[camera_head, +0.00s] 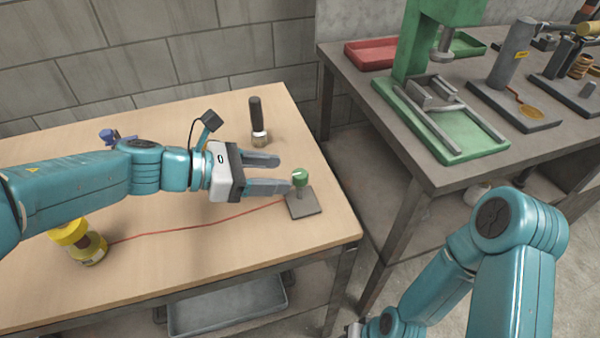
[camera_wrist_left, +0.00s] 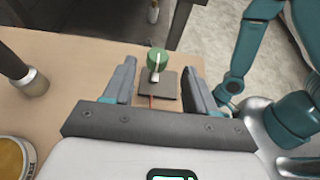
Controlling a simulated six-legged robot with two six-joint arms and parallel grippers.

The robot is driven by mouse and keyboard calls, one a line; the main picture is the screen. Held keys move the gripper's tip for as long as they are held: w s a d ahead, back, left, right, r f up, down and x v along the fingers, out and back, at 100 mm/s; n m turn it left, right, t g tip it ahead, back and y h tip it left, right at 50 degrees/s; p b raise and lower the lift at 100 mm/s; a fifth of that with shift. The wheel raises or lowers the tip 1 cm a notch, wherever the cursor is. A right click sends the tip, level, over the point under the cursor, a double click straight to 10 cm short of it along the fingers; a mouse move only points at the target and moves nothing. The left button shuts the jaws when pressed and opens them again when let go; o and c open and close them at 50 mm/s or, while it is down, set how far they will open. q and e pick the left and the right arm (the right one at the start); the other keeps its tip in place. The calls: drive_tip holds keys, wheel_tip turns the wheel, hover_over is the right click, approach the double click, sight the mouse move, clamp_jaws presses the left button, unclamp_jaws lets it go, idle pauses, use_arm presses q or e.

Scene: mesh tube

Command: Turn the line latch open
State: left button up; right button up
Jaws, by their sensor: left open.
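The line latch is a green round knob (camera_head: 300,177) with a pale bar across its top, on a short post over a dark square base plate (camera_head: 303,203) near the table's right edge. A red line (camera_head: 190,229) runs from it to the left. My left gripper (camera_head: 279,173) is open, with its fingers pointing at the knob. In the left wrist view the knob (camera_wrist_left: 157,59) stands just beyond and between the two finger tips, apart from both. My right arm shows at lower right, but its gripper is out of view.
A yellow-capped jar (camera_head: 82,243) stands at the red line's left end. A dark-handled tool (camera_head: 257,122) stands behind my left gripper. A blue item (camera_head: 110,136) lies behind my left arm. A grey bench (camera_head: 440,172) with a green press (camera_head: 412,60) is at right, across a gap.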

sight(296, 174)
use_arm(q)
drive_tip(key=x, duration=0.6)
drive_tip(key=shift+w+d+f+b, duration=0.1)
drive_tip(key=shift+w+f+b, duration=0.05)
drive_tip(key=shift+b, duration=0.15)
drive_tip(key=c, duration=1)
